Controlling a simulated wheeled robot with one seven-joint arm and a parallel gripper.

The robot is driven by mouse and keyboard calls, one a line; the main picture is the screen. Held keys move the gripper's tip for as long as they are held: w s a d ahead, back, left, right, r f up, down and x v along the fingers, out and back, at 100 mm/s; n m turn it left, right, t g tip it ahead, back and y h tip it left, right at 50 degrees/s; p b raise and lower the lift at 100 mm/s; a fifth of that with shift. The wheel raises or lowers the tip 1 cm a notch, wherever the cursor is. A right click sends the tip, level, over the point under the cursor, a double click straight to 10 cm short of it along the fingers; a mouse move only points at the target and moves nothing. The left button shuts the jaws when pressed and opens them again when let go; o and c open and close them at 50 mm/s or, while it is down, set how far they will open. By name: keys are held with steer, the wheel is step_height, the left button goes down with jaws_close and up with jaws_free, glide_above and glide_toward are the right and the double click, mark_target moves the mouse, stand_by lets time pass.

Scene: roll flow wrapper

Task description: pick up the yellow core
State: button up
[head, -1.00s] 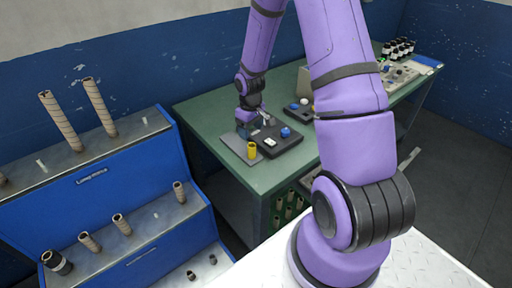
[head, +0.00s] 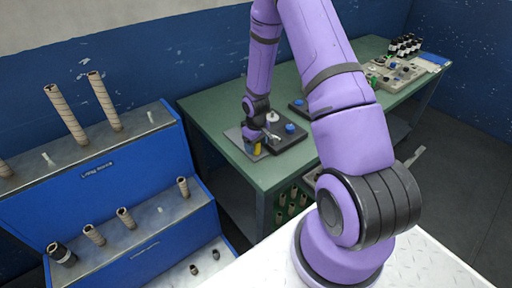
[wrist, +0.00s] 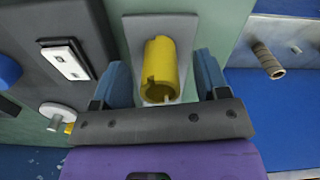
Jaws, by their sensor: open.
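The yellow core (wrist: 161,68) is a short hollow cylinder with a notch in its rim. It stands on a grey plate (wrist: 134,32) at the near left corner of the green table. My gripper (wrist: 167,85) is open, with one blue finger on each side of the core in the wrist view and a gap to both. In the head view the core (head: 257,149) is partly hidden by my gripper (head: 257,142), which is right at it.
A dark block with a blue knob (head: 290,128) and a white switch (wrist: 68,62) stands beside the plate. The green table (head: 215,108) continues right to more fixtures. A blue stepped rack (head: 95,178) with several brown tubes stands at left.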

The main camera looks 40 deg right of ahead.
steer(key=shift+f, duration=0.75)
steer(key=c, duration=1)
steer(key=shift+r, duration=0.2)
